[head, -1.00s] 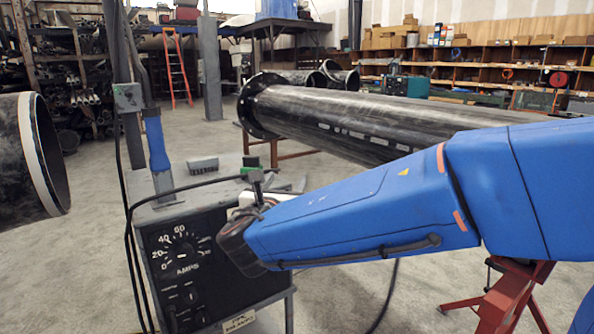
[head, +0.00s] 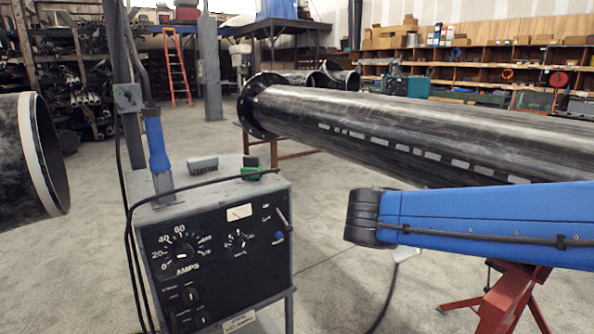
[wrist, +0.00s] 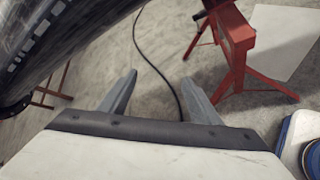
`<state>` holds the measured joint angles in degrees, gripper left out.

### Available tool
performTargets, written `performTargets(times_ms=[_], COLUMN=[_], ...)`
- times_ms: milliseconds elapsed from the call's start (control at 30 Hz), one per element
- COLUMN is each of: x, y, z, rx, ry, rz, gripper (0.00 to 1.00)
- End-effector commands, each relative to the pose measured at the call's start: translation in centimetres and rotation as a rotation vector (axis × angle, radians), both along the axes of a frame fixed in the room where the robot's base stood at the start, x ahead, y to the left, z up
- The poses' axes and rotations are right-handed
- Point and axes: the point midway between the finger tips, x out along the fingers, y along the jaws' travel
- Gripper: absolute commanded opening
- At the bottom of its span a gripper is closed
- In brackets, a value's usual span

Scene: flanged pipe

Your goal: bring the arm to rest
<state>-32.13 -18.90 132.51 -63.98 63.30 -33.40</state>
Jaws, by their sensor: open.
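My gripper (wrist: 160,77) is open and empty in the wrist view, its two grey fingers apart over the concrete floor. In the head view my blue arm reaches in from the right edge, nearly level, below the long flanged pipe (head: 350,120). Its dark rounded end hides most of the gripper there. The pipe also fills the upper left of the wrist view (wrist: 60,45), apart from the fingers.
A welding machine (head: 215,255) with a dial marked AMPS stands left of my arm, with clear space between. A red stand (head: 512,300) is below the arm, also in the wrist view (wrist: 236,35). A black cable (wrist: 152,62) crosses the floor.

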Motion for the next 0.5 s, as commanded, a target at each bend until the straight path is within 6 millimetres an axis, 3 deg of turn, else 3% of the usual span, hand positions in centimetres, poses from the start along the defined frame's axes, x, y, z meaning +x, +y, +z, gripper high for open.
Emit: performTargets(times_ms=[33, 200, 333, 500], x=[-1.7, -7.5, -11.7, -16.5], y=[-2.0, -5.6, -6.7, -6.5], z=[-0.9, -4.1, -6.3, -8.5], rx=[0.089, 0.396, 0.628, 0.93], ry=[-0.004, -0.026, -0.06, -0.124], rz=[-0.081, -0.35, -0.559, -0.832], gripper=[0.58, 0.58, 0.58, 0.58])
